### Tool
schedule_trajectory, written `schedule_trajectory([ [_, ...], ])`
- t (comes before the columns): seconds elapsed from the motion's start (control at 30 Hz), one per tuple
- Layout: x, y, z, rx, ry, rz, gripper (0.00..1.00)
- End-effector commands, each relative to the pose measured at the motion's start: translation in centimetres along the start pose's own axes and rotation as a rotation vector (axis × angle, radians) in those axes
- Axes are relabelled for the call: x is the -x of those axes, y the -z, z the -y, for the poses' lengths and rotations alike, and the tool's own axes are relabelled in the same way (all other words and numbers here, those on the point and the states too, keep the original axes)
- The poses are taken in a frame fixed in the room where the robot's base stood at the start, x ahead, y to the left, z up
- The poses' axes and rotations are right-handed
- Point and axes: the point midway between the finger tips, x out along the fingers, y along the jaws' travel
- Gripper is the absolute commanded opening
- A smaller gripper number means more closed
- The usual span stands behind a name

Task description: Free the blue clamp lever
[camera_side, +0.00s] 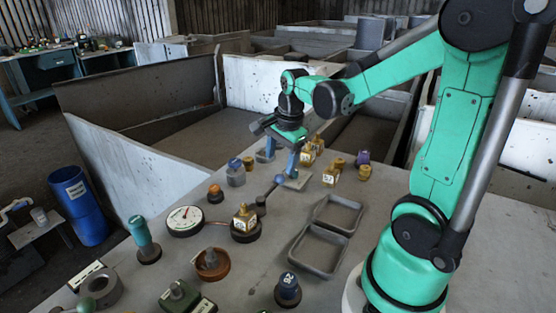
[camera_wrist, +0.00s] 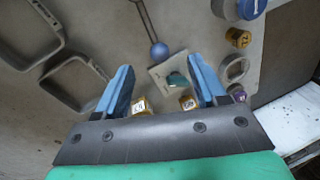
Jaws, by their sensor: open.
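The clamp lever shows in the side view as a thin rod with a blue ball end (camera_side: 279,179), rising from a dark post (camera_side: 261,204) beside a round dark base carrying a gold block (camera_side: 244,217). In the wrist view, the lever's blue ball (camera_wrist: 159,51) and grey rod lie just beyond and between my fingertips. My gripper (camera_side: 279,166) has two blue fingers pointing down, apart, over the ball end. In the wrist view, my gripper (camera_wrist: 158,64) is open with nothing held. I cannot tell the exact height gap to the ball.
A pale square plate (camera_wrist: 160,74) with a teal knob (camera_wrist: 177,80) lies near my right finger in the wrist view. Gold blocks (camera_side: 330,175) stand to the right. An empty two-part tray (camera_side: 318,253) sits nearer. A gauge (camera_side: 185,220) and several knobs crowd the left.

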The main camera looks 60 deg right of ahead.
Motion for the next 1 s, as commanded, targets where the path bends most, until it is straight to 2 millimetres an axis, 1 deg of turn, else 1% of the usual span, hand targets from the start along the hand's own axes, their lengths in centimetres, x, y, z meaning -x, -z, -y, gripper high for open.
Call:
schedule_trajectory([
  [0.03,-0.3,0.6,0.0,-0.061,-0.013,0.0,0.64],
  [0.13,-0.8,1.0,0.0,-0.12,-0.026,0.001,0.64],
  [0.27,-2.0,1.0,0.0,-0.125,-0.026,0.001,0.64],
  [0.5,-4.8,0.9,-0.1,-0.121,-0.024,0.001,0.64],
  [0.6,-5.6,0.9,-0.1,-0.121,-0.024,0.001,0.64],
  [0.73,-6.1,0.9,-0.2,-0.12,-0.023,0.001,0.64],
  [0.97,-6.1,0.9,-0.2,-0.119,-0.023,0.001,0.64],
  [1.0,-6.1,0.9,-0.2,-0.119,-0.023,0.001,0.59],
])
